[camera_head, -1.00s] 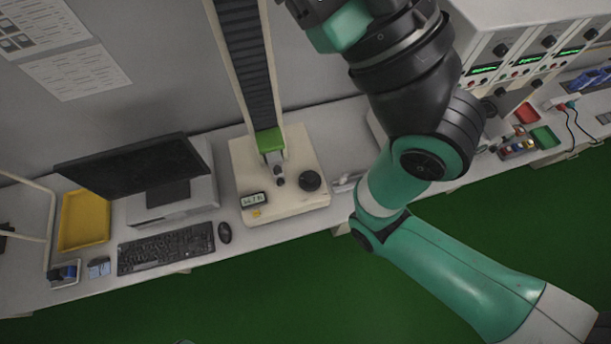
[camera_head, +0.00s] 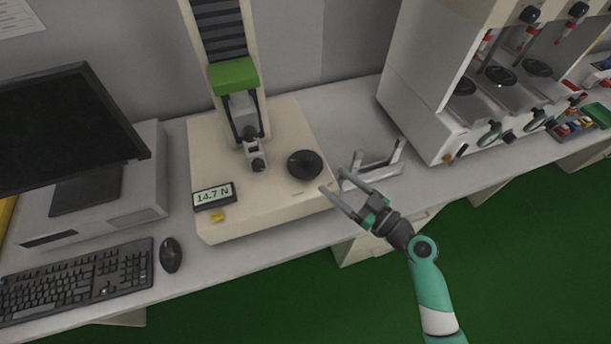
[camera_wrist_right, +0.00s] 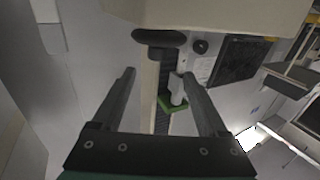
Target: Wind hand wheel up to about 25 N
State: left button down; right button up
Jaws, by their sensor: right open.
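The black round hand wheel (camera_head: 304,164) sits on the right part of the cream tester base (camera_head: 265,205). It also shows as a dark disc edge-on in the right wrist view (camera_wrist_right: 158,38). The display (camera_head: 213,196) on the base's front left reads 14.7 N. My right gripper (camera_head: 332,181) is open and empty, just right of the wheel and apart from it, fingers pointing towards it. In the right wrist view its two fingers (camera_wrist_right: 159,75) are spread, with the wheel beyond their tips. My left gripper is not in view.
The tester's column carries a green crosshead (camera_head: 233,75) with a grip (camera_head: 257,160) below, left of the wheel. A grey bracket (camera_head: 385,178) stands right behind my right gripper. A mouse (camera_head: 171,255), keyboard (camera_head: 80,278) and monitor (camera_head: 70,125) are at left, a cream instrument cabinet (camera_head: 425,110) at right.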

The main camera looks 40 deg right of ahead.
aim_at(310, 161)
jog(key=w, duration=0.8)
jog(key=w+a, duration=0.1)
jog(key=w, duration=0.2)
jog(key=shift+w, duration=0.4)
